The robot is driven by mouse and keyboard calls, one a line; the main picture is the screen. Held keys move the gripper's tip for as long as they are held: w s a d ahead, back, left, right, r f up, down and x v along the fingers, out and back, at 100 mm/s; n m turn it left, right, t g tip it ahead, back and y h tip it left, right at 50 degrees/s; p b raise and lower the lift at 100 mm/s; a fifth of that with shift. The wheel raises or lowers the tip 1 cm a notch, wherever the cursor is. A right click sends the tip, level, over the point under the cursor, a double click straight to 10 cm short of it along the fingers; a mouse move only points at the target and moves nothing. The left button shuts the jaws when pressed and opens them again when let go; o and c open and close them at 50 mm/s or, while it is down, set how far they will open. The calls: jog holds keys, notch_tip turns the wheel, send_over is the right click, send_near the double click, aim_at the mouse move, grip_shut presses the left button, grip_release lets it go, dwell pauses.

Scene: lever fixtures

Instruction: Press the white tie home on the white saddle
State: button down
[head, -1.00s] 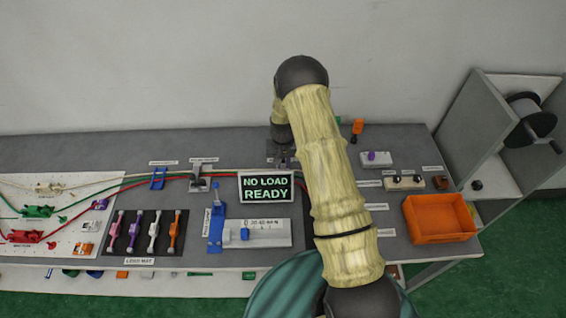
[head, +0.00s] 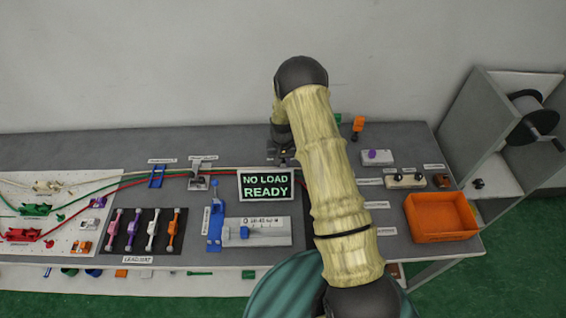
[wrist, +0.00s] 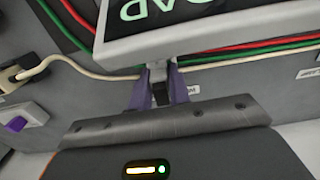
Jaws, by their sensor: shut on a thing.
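My gripper (wrist: 160,92) is at the work surface behind the display, with its two purple-grey fingers closed on a small light piece (wrist: 157,72) that looks like the white tie. The lower part between the fingers is dark. The piece sits beside the red, green and white cables, under the display's edge. I cannot make out the white saddle separately, nor whether the tie is seated on it. In the head view my arm and the display hide most of this spot.
The display (head: 265,186) reads NO LOAD READY and stands close to my gripper. An orange bin (head: 440,217) is at the right. A white block with a purple knob (head: 377,157) is behind it. A dark mat (head: 128,245) with several coloured leads lies left.

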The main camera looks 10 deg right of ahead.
jog(key=shift+f, duration=0.1)
jog(key=shift+f+b, duration=0.3)
jog(key=shift+b, duration=0.05)
jog(key=shift+f+b, duration=0.75)
jog(key=shift+f, duration=0.2)
dwell(0.4)
jog(key=c, duration=0.7)
grip_release()
jog(key=shift+c, duration=0.2)
jog(key=shift+s+r, duration=0.1)
jog(key=shift+r, duration=0.15)
jog(key=shift+r+p, duration=1.95)
jog(key=shift+r, duration=1.3)
